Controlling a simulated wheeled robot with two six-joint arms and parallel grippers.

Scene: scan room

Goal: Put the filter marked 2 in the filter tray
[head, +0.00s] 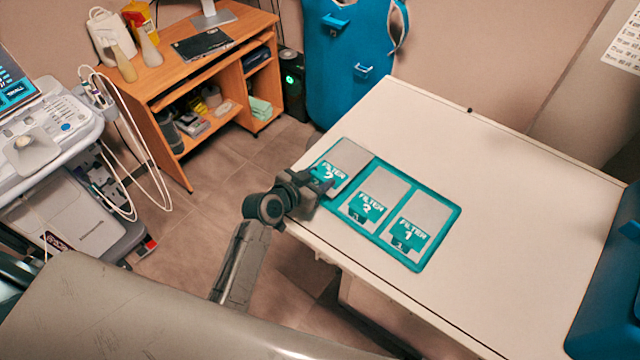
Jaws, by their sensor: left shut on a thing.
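The teal filter tray (458,212) lies on the white table near its left edge. My right gripper is out of view.
The white table (530,215) is clear right of the tray. A blue object (612,290) stands at its right edge. A blue apron-like item (345,60) hangs behind it. A wooden desk (165,85) and an ultrasound-like cart (60,150) stand to the left.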

